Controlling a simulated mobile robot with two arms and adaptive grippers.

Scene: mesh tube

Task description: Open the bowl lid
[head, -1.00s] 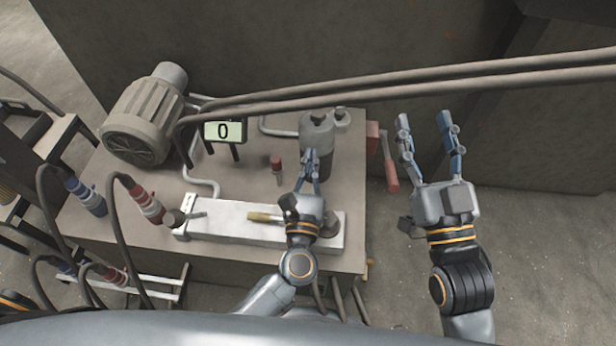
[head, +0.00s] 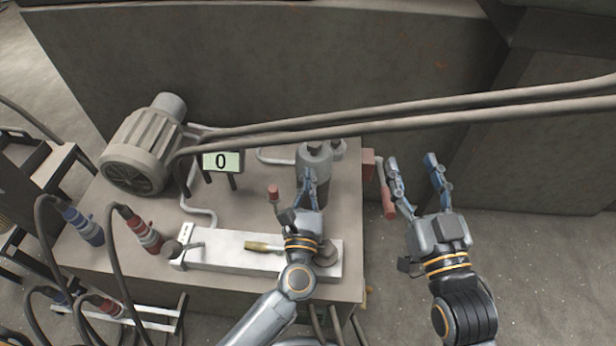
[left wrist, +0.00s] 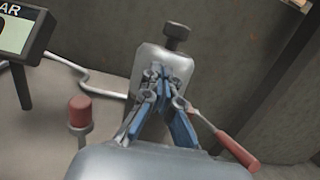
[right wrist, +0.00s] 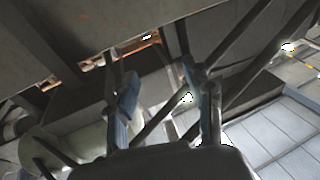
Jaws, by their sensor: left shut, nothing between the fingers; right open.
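A grey canister (head: 314,160) with a dark knob on top stands at the back right of the machine bench; it also shows in the left wrist view (left wrist: 150,60). It looks like the bowl with its lid, but I cannot tell where a lid joins it. My left gripper (head: 311,174) is shut and empty, its fingertips in front of the canister; whether they touch it I cannot tell. My right gripper (head: 411,161) is open and empty in the air, right of the bench. In the right wrist view its fingers (right wrist: 165,85) are spread with nothing between them.
A red-handled lever (head: 388,203) sticks out at the bench's right side. A red-capped post (head: 273,194) and a display reading 0 (head: 222,161) stand left of the canister. A white block with a brass handle (head: 262,246) lies in front.

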